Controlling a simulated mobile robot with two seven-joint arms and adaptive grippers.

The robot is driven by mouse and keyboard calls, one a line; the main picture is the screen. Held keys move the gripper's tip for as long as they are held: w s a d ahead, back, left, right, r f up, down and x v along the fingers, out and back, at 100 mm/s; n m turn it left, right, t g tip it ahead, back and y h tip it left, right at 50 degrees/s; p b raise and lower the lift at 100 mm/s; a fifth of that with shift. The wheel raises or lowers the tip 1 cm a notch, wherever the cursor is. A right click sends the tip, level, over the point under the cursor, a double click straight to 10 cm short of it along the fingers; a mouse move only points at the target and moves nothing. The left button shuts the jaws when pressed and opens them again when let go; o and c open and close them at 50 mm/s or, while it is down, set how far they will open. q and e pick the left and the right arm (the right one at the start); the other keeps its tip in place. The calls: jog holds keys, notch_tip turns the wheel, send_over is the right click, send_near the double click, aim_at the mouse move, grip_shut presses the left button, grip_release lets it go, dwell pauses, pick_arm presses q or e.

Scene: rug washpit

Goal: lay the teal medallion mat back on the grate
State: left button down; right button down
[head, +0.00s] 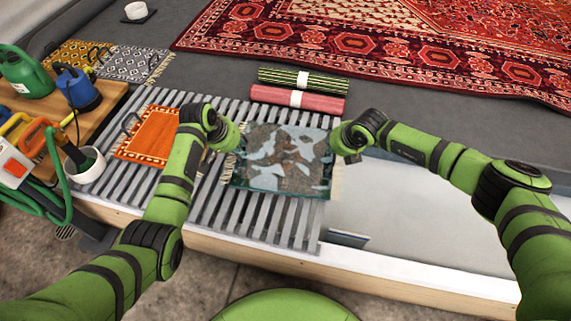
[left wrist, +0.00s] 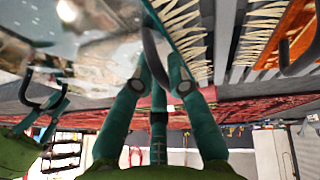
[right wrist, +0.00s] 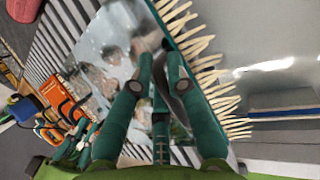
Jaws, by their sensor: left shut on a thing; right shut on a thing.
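The teal medallion mat (head: 285,160) is level, glossy and blotched in pale blue, grey and brown, with a teal border and cream fringe at both ends. It is over the right end of the slatted grey grate (head: 250,219); I cannot tell whether it touches the slats. My left gripper (head: 238,143) is shut on the dark handle (left wrist: 153,58) at the mat's left end. My right gripper (head: 340,148) is shut at the mat's right end, on a dark handle (right wrist: 182,82). The mat also shows in the left wrist view (left wrist: 85,45) and right wrist view (right wrist: 115,55).
An orange mat (head: 148,138) lies on the grate's left part. Rolled green-striped (head: 303,80) and red (head: 297,100) rugs lie behind. A pale basin (head: 425,215) opens to the right. A wooden bench (head: 35,105) with cans and hoses stands left. A large red rug (head: 400,60) lies behind.

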pick_arm(q)
jog(key=shift+a+f, duration=0.45)
jog(key=shift+f, duration=0.2)
pick_arm(e)
jog(key=shift+w+d+f, duration=0.15)
jog(key=shift+d+f, duration=0.25)
jog(key=shift+f, duration=0.1)
pick_arm(q)
jog(key=c, duration=1.2)
grip_release()
jog(key=shift+r, duration=0.15)
pick_arm(e)
jog(key=c, duration=1.2)
grip_release()
jog(key=shift+r, duration=0.15)
pick_arm(q)
jog(key=shift+r, duration=0.1)
jog(key=shift+d, duration=0.2)
pick_arm(e)
jog(key=shift+a, duration=0.2)
jog(key=shift+a, duration=0.1)
jog(key=shift+s+r, duration=0.1)
jog(key=shift+s, duration=0.1)
pick_arm(q)
jog(key=v, duration=1.2)
pick_arm(e)
jog(key=v, duration=1.1)
jog(key=shift+s+r, duration=0.15)
jog(key=shift+r, duration=0.25)
